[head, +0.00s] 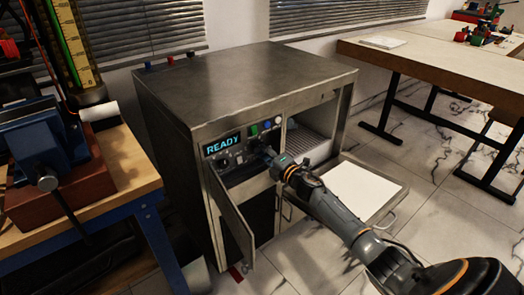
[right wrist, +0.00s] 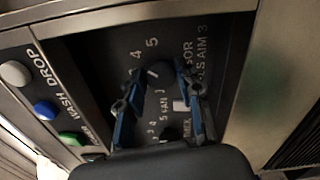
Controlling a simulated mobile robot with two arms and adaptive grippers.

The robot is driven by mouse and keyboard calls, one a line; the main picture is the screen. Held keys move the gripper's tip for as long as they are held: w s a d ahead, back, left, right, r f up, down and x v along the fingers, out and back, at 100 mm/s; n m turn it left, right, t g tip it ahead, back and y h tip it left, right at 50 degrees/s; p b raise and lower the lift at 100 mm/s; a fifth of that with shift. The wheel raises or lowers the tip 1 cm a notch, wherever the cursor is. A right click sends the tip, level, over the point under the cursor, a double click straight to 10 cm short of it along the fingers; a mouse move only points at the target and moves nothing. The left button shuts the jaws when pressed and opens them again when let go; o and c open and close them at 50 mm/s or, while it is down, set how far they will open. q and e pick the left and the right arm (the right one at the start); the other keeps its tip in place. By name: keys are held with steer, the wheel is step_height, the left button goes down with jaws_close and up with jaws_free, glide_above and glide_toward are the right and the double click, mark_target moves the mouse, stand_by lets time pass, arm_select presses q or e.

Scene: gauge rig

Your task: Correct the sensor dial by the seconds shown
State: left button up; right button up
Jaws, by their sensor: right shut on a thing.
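The sensor dial (right wrist: 157,72) is a small dark knob on the black control panel (right wrist: 95,60), with the numbers 4 and 5 beside it. A partly hidden label near it ends in "SOR", with "AIM 3" below. My right gripper (right wrist: 158,76) has its two blue-lined fingers on either side of this dial and is shut on it. In the head view my right gripper (head: 270,155) reaches the panel from the lower right and hides the dial. My left gripper is not in view.
Green, blue and white buttons (head: 266,125) sit above the dials. A FAN knob (right wrist: 168,132) is close to my right fingers. A cabinet door (head: 232,215) hangs open below the display. A lowered flap (head: 395,208) bears a white sheet. A workbench with a vise (head: 47,182) stands left.

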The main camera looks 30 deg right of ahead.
stand_by(0.3)
steer(key=o, duration=1.1)
steer(key=shift+s, duration=0.15)
steer(key=s+d, duration=0.1)
steer(key=s, duration=1)
steer(key=shift+s, duration=0.4)
